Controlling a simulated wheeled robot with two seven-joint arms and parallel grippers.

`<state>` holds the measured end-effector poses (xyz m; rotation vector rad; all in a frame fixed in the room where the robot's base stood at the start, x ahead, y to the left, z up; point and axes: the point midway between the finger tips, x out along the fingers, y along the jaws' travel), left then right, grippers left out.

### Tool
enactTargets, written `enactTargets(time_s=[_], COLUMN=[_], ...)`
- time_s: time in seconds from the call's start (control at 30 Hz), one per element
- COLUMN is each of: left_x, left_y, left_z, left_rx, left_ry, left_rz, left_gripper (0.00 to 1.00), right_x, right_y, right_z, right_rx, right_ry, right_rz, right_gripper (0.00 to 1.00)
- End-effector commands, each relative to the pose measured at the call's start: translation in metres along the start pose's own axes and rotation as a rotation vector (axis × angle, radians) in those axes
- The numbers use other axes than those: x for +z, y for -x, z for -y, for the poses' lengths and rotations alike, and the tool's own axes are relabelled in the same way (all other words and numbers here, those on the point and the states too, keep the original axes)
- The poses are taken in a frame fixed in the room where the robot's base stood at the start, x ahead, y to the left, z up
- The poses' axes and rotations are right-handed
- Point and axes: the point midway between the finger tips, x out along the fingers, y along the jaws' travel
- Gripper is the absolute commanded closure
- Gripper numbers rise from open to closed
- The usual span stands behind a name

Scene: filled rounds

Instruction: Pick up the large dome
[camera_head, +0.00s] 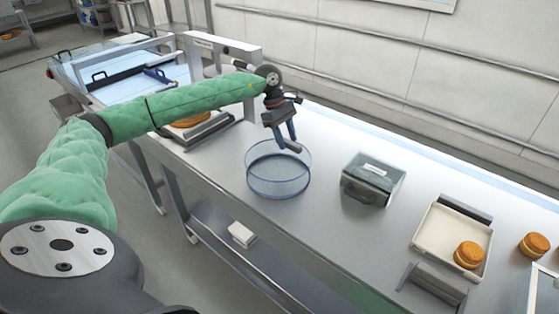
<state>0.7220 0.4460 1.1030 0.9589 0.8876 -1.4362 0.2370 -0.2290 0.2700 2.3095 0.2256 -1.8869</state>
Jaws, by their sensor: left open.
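The large dome (278,180) appears to be the clear round cover with a bluish rim standing on the steel table, in the middle of the head view. My left gripper (288,146) is open, pointing down at the dome's far upper edge. The fingers overlap the dome in the picture, and I cannot tell whether they touch it. Nothing shows between the fingers. My right gripper is not in view.
A clear box with a dark handle (372,180) stands right of the dome. Farther right is a cream tray (428,226) with a filled round (469,254); more rounds (534,245) stand beyond. Another round (190,121) lies behind my left arm. The table (325,215) is bare between dome and box.

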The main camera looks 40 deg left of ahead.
Motion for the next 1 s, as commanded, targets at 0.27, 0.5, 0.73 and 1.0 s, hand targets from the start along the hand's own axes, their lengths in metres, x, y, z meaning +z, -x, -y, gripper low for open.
enactTargets(time_s=[0.27, 0.5, 0.73, 1.0], left_x=[-0.0006, -0.0011, -0.0015, -0.0013], left_y=[-0.0019, -0.0029, -0.0037, -0.0034], left_z=[0.0, 0.0, 0.0, 0.0], left_rx=[0.0, 0.0, 0.0, 0.0], left_ry=[0.0, 0.0, 0.0, 0.0], left_rz=[0.0, 0.0, 0.0, 0.0], left_gripper=[0.56, 0.56, 0.56, 0.56], right_x=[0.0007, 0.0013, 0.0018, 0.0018], right_y=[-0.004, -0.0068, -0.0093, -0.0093], right_z=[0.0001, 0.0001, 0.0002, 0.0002], right_rx=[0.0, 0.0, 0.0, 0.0], right_ry=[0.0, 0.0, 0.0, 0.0], right_rz=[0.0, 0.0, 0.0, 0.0], right_gripper=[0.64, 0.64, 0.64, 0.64])
